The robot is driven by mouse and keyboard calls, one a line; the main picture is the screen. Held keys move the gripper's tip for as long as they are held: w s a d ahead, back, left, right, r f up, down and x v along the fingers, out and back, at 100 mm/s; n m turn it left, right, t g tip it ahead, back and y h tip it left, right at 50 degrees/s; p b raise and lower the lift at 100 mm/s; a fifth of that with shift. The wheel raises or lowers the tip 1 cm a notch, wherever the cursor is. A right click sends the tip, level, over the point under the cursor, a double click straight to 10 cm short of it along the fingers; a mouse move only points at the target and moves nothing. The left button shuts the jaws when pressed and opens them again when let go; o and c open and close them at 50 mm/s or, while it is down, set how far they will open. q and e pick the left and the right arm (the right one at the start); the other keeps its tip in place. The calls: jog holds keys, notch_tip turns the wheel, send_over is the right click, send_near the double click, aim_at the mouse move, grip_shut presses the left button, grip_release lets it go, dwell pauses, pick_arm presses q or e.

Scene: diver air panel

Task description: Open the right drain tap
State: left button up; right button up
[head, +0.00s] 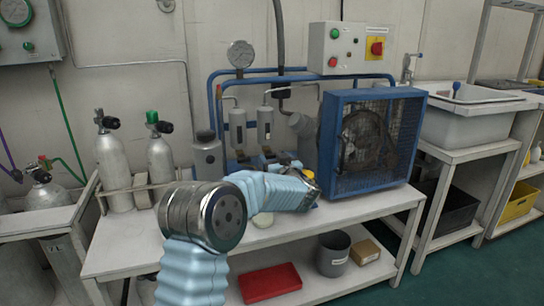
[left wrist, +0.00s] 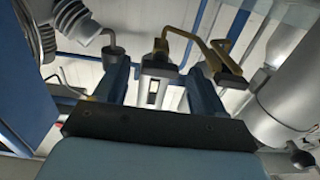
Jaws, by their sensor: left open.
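Two grey filter cylinders stand on the air panel, the left one (head: 237,126) and the right one (head: 265,123). Their lower ends are partly hidden by my left arm in the head view. My left gripper (head: 312,187) is low in front of the panel, beside the blue fan unit. In the left wrist view my left gripper (left wrist: 160,76) is open, its fingers apart and holding nothing. Brass-coloured tap parts (left wrist: 180,38) show just beyond the fingertips, and another brass lever (left wrist: 222,60) is beyond the right finger. I cannot tell which is the right drain tap, or whether a finger touches one.
The blue caged fan unit (head: 368,140) stands close right of the gripper. Grey cylinders (head: 113,165) stand at the left. A red tray (head: 270,283) and a grey bucket (head: 333,254) are on the lower shelf. The bench front (head: 345,210) is clear.

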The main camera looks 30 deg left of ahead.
pick_arm(q)
jog(key=shift+x, duration=1.25)
jog(key=c, duration=1.1)
jog(key=shift+o, duration=0.2)
